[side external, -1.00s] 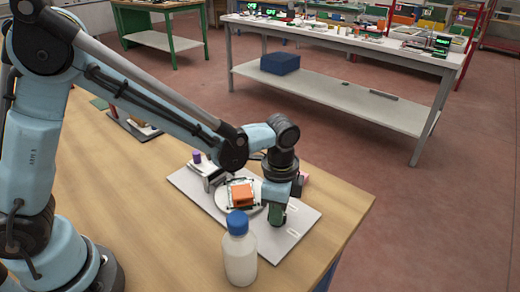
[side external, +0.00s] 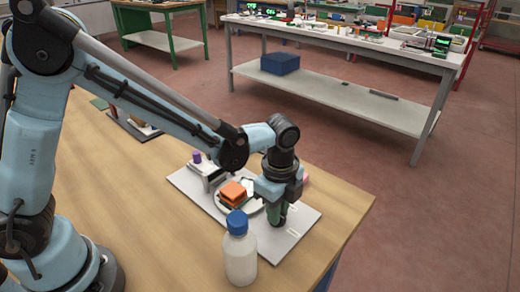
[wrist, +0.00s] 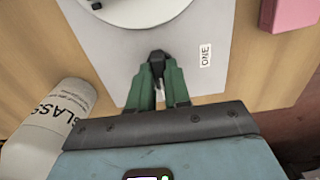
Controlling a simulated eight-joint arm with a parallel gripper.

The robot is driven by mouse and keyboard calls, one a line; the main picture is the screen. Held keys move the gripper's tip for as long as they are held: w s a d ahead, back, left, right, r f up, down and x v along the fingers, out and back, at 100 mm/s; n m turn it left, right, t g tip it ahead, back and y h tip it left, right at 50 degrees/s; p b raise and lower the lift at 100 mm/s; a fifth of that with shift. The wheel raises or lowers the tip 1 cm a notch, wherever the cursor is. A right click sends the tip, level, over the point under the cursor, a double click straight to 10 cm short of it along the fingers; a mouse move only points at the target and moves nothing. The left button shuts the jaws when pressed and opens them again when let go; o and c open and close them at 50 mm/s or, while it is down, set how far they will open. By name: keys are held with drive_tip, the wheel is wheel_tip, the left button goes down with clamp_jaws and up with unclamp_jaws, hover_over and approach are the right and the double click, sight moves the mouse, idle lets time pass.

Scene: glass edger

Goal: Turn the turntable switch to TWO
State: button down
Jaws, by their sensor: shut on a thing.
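The black turntable switch (wrist: 157,57) stands on the light grey base plate (wrist: 105,48). My gripper (wrist: 158,72) points down at the switch, its two green fingers closed on either side of it. In the side view my gripper (side external: 279,221) is low over the near right part of the plate, and its fingers hide the switch. A label reading ONE (wrist: 205,56) lies right of the switch in the wrist view. No label reading TWO is visible. The white round turntable (wrist: 135,8) is beyond the switch; an orange block (side external: 233,191) sits on it in the side view.
A white bottle with a blue cap (side external: 239,250) stands close to the plate's near edge; it lies left of my fingers in the wrist view (wrist: 45,145). A pink block (wrist: 293,12) is at the upper right. The table's right edge is near.

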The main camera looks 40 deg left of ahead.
drive_tip(key=c, duration=1.1)
unclamp_jaws()
wheel_tip(320, 180, up, 12)
drive_tip(key=shift+r, duration=0.1)
